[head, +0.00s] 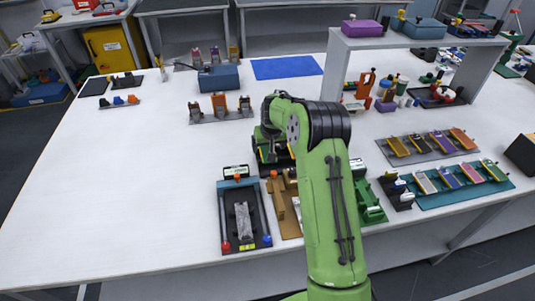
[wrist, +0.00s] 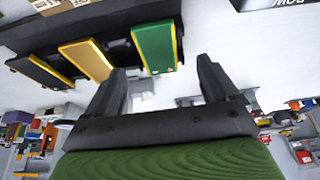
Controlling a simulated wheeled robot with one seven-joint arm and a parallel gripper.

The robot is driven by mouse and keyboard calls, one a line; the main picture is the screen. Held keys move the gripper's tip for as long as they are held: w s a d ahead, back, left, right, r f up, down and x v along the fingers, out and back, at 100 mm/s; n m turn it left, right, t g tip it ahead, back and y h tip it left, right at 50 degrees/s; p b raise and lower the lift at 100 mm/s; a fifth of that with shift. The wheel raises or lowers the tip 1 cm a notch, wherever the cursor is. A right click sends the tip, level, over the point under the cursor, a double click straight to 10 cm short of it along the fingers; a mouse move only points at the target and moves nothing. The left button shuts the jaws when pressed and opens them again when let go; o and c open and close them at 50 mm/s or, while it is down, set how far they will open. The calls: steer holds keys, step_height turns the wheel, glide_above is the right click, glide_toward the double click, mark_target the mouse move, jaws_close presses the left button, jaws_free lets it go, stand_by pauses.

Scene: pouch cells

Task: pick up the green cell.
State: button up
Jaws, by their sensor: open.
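The green cell (wrist: 155,47) is a flat green slab with yellow edges at the top of the wrist view. It sits in a black rack (wrist: 115,20), to the right of a yellow cell (wrist: 86,60) and a dark cell (wrist: 40,70). My gripper (wrist: 160,78) is open, with the near end of the green cell showing between its fingers in the picture. I see no contact, and the depth between them is hard to judge. In the head view my arm hides the gripper, and I cannot make out this cell for certain.
In the head view, a dark rack (head: 262,164) is partly hidden behind my arm. A teal mat (head: 503,187) and a grey mat (head: 421,158) with several coloured cells lie at right. The left of the white table (head: 130,170) is clear.

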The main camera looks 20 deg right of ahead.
mark_target(268, 150)
steer(key=x, duration=0.5)
steer(key=shift+w+d+b, duration=0.1)
steer(key=shift+d+b, duration=0.05)
steer(key=shift+b, duration=0.15)
steer(key=shift+r, duration=0.1)
steer(key=c, duration=1.1)
